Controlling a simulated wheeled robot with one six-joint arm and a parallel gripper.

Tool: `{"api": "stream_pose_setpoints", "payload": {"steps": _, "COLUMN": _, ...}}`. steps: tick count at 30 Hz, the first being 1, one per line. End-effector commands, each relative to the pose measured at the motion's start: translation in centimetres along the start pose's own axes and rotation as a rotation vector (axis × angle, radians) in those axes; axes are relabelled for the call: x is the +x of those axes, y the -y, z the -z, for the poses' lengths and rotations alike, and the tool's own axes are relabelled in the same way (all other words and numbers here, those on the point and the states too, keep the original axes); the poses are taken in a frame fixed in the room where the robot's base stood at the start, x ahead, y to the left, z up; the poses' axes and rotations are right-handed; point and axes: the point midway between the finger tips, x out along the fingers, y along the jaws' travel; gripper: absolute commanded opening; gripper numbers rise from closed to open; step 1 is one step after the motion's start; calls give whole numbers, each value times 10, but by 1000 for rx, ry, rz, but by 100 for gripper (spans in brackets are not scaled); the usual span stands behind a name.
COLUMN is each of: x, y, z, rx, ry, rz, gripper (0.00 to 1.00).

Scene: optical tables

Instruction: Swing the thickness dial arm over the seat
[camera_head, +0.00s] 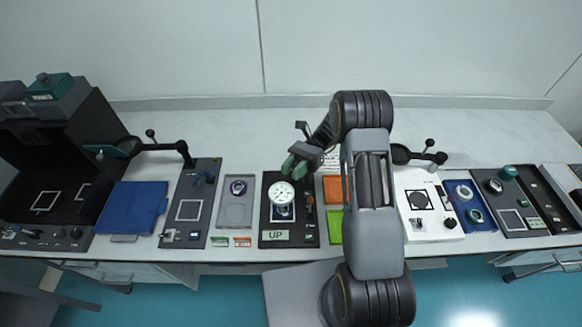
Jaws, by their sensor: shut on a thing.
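The thickness dial (282,193), a round white face, sits on a black base (268,222) at the middle of the table. The dial covers part of a pale square seat (283,213) on that base. My gripper (294,167), with green fingers, comes down from the upper right just behind the dial. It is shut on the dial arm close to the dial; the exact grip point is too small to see.
A green "UP" label (276,235) lies on the base's front. A grey tray with a ring (237,212) stands to the left. Orange (333,190) and green (335,227) pads lie to the right beside my arm. A white board (431,205) stands further right. The table's back strip is mostly clear.

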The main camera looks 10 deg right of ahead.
Motion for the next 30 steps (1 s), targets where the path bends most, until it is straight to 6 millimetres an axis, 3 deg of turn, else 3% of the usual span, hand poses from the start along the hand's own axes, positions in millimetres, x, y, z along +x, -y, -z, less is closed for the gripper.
{"api": "stream_pose_setpoints", "payload": {"steps": 3, "x": 0, "y": 0, "z": 1, "rx": 2, "ry": -1, "rz": 2, "gripper": 0}}
{"api": "stream_pose_setpoints", "payload": {"steps": 4, "x": -1, "y": -1, "z": 1, "rx": 2, "ry": -1, "rz": 2, "gripper": 34}}
{"api": "stream_pose_setpoints", "payload": {"steps": 11, "x": 0, "y": 0, "z": 1, "rx": 2, "ry": -1, "rz": 1, "gripper": 56}}
{"api": "stream_pose_setpoints", "payload": {"steps": 20, "x": 1, "y": 0, "z": -3, "rx": 1, "ry": -1, "rz": -1, "gripper": 56}}
{"api": "stream_pose_setpoints", "payload": {"steps": 26, "x": 1, "y": -6, "z": -33, "rx": 0, "ry": -3, "rz": -1, "gripper": 56}}
{"api": "stream_pose_setpoints", "payload": {"steps": 30, "x": 11, "y": -27, "z": -51, "rx": 0, "ry": -4, "rz": 2, "gripper": 56}}
